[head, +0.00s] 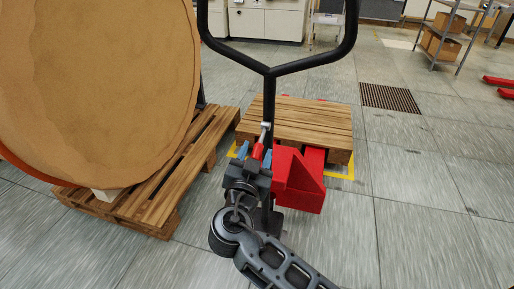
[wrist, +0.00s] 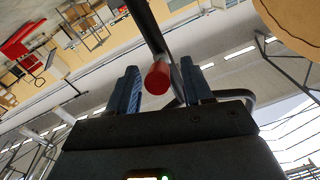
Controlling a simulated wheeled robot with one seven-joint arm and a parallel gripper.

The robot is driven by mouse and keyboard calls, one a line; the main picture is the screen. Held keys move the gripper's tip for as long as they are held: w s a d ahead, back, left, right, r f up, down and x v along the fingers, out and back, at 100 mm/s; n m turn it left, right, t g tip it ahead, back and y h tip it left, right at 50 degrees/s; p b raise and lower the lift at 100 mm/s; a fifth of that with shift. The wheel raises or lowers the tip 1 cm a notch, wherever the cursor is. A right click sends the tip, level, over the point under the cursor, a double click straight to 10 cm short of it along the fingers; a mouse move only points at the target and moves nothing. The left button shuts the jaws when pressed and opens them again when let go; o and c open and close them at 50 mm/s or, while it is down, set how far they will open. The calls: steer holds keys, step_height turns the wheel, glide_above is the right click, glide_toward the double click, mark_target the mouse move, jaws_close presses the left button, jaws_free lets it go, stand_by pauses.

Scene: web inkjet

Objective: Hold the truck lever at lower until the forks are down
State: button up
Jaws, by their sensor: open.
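The truck's black loop handle (head: 268,72) rises in the middle of the head view, above its red body (head: 300,185). The lever (head: 258,149) is a short rod with a red grip on the handle's stem. My gripper (head: 255,155) is at the lever, with its blue fingers open. In the wrist view the lever's red end (wrist: 158,78) shows between the two fingertips (wrist: 160,82), with a gap on each side. A wooden pallet (head: 300,118) sits behind the truck body over the forks, which are mostly hidden; their height is unclear.
A big brown paper roll (head: 105,90) stands on another wooden pallet (head: 190,165) close on the left. Yellow floor marking (head: 347,170) shows around the truck's pallet. A floor grate (head: 390,98) and a shelf with boxes (head: 445,35) are farther right.

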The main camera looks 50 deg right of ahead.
steer(key=shift+x, duration=1.05)
steer(key=shift+s, duration=0.1)
jaws_close()
